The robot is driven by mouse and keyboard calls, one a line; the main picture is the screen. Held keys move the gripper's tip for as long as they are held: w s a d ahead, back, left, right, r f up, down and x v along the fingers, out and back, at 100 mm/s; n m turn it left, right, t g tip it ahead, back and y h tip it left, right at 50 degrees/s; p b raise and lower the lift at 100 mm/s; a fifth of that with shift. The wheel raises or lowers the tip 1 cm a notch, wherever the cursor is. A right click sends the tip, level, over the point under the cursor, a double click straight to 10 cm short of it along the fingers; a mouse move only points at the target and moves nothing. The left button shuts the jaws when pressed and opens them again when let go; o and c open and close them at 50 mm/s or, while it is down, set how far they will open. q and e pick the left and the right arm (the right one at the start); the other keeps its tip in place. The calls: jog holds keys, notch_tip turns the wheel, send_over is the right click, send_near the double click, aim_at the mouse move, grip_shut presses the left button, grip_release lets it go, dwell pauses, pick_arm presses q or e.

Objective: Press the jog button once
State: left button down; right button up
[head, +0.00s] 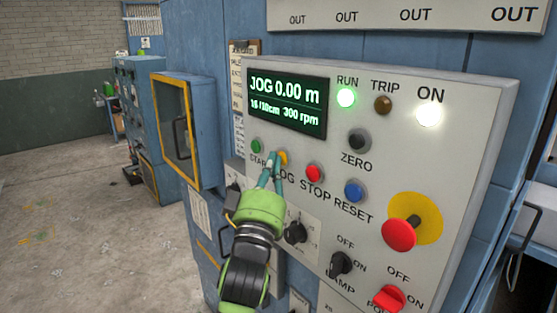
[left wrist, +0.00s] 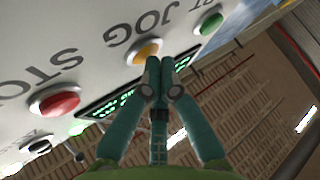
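The yellow jog button (head: 283,157) is on the grey control panel (head: 455,150), between the green start button (head: 257,146) and the red stop button (head: 314,172). My left gripper (head: 274,166) is at the jog button, its fingers partly covering the button and the J of its label. In the left wrist view the gripper's fingertips (left wrist: 160,66) are together with nothing between them, right by the yellow button (left wrist: 145,50). I cannot tell whether they touch it. The display (head: 287,102) reads JOG 0.00 m and 300 rpm. My right gripper is not in view.
A blue reset button (head: 354,190), black zero button (head: 358,140), red emergency stop (head: 399,234) and several knobs share the panel. The RUN lamp (head: 346,98) is lit green. A yellow-framed box (head: 175,130) stands out left of the panel. Open floor lies further left.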

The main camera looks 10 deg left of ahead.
pick_arm(q)
jog(key=shift+s, duration=0.1)
jog(key=shift+s+a+p, duration=0.3)
jog(key=shift+s+a, duration=0.15)
jog(key=shift+s, duration=0.2)
jog(key=shift+a, duration=0.1)
jog(key=s+a, duration=0.1)
jog(key=s, duration=0.1)
jog(key=s+a+p, duration=0.1)
jog(key=s+a, duration=0.1)
dwell(0.4)
jog(key=shift+w+f, duration=0.1)
dwell(0.4)
